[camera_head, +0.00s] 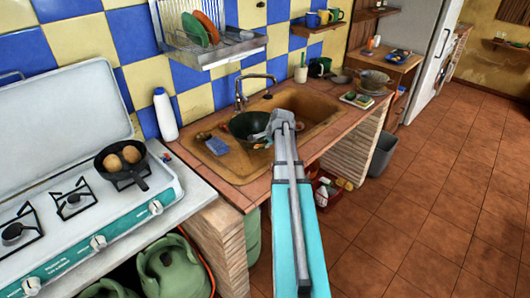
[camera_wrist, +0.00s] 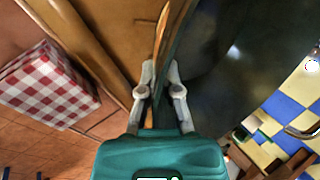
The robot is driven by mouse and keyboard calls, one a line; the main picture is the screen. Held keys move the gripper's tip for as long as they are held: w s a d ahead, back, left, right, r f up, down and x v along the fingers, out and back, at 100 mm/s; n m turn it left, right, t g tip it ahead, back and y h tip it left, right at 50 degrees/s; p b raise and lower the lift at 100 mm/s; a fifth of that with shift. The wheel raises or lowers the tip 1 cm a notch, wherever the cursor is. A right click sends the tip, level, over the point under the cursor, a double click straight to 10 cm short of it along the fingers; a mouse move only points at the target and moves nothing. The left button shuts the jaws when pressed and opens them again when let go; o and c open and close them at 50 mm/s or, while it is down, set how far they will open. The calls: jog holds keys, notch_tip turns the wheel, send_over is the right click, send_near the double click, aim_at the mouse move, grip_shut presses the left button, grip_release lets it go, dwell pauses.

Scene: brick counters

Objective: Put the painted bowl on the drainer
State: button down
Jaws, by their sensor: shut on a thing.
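The painted bowl (camera_head: 246,126), dark green inside, is at the left part of the brown sink (camera_head: 300,103). I cannot tell whether it touches the sink. My gripper (camera_head: 273,127) is at its right edge. In the wrist view, my gripper (camera_wrist: 161,85) is shut on the rim of the bowl, whose dark glossy inside (camera_wrist: 230,60) fills the upper right. The bowl's outer pattern is mostly hidden.
The tap (camera_head: 240,88) rises behind the bowl. A white bottle (camera_head: 165,114) stands beside the stove, which holds a pan (camera_head: 122,169). A shelf with mugs (camera_head: 320,27) hangs right of the drainer.

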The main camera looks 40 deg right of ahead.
jog(key=shift+w+f+b, duration=0.1)
jog(key=shift+f+b, duration=1.3)
jog(key=shift+f, duration=0.25)
jog(key=shift+f, duration=0.1)
jog(key=c, duration=0.8)
grip_release()
jog(key=p+v, duration=0.3)
jog(key=shift+r, duration=0.4)
jog(key=p+v, duration=0.7)
jog(key=v, duration=0.1)
jog(key=shift+s+r, duration=0.2)
jog(key=shift+s, duration=0.1)
